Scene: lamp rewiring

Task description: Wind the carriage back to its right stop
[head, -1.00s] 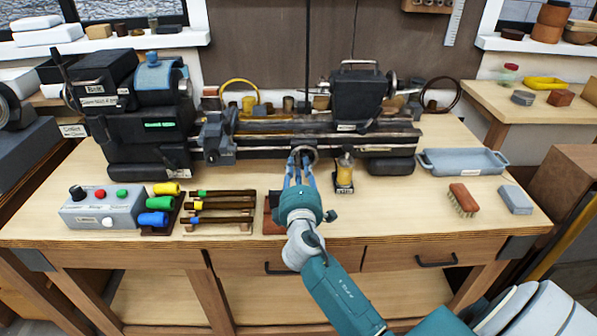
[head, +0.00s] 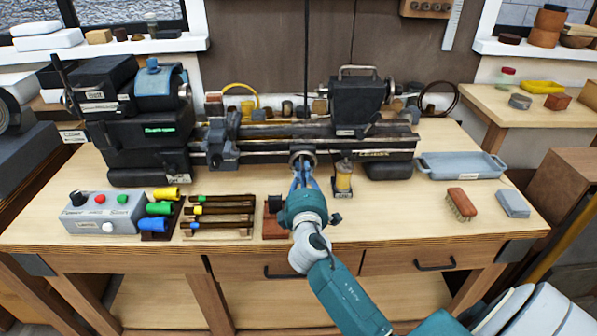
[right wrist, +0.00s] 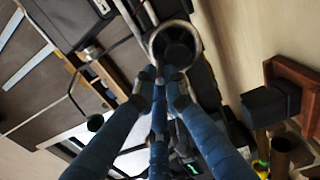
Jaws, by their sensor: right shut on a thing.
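The lathe (head: 270,130) stands along the back of the bench. The grey carriage (head: 222,150) appears to sit on the left part of its bed, close to the headstock (head: 145,130). A round ring-shaped handwheel (head: 303,154) is at the front of the bed, right of the carriage. My right gripper (head: 302,173) reaches it from the front, with blue fingers closed at its lower rim. In the right wrist view the fingertips (right wrist: 165,78) meet at the edge of the metal ring (right wrist: 160,32). Their exact contact is partly hidden. I cannot make out the right stop. My left gripper is out of view.
The tailstock (head: 358,105) stands on the right of the bed. An oiler (head: 343,180) stands close right of my gripper. A control box (head: 102,212), coloured handles (head: 160,209) and a tool rack lie left. A tray (head: 462,166), brush (head: 461,204) and grey block (head: 513,203) lie right.

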